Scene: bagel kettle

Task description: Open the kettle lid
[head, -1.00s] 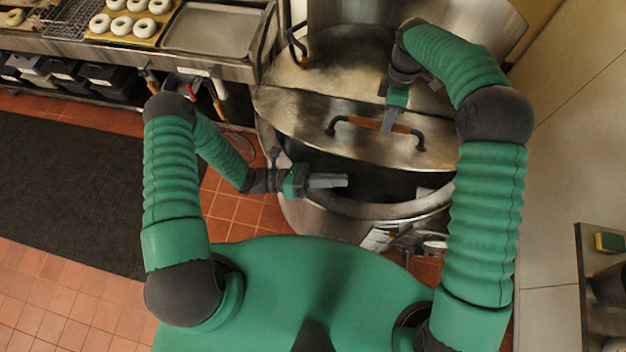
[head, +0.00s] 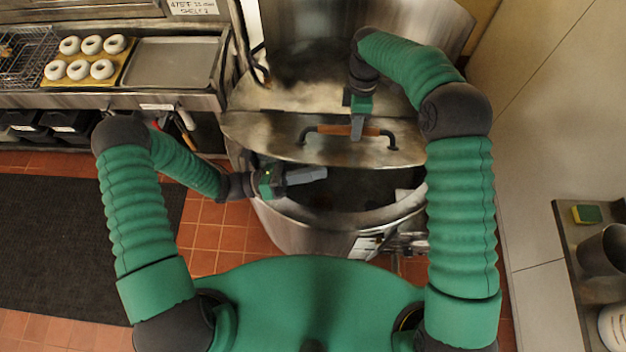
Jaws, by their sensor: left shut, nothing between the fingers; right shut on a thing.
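The large steel kettle (head: 300,222) stands in front of me. Its hinged lid (head: 262,135) is raised along the front edge, and the dark inside of the kettle shows below it. The lid carries a bar handle (head: 325,130) with a wooden grip. My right gripper (head: 357,128) is shut on the handle, near its middle. My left gripper (head: 305,175) is shut and empty. It is over the kettle's left front opening, below the lid's front edge; I cannot tell whether it touches the lid.
At the upper left, a counter holds bagels (head: 91,45) on a board, a wire basket (head: 18,58) and an empty steel tray (head: 172,62). A dark mat (head: 70,245) lies on the tiled floor. A shelf with a sponge (head: 587,214) stands at the right.

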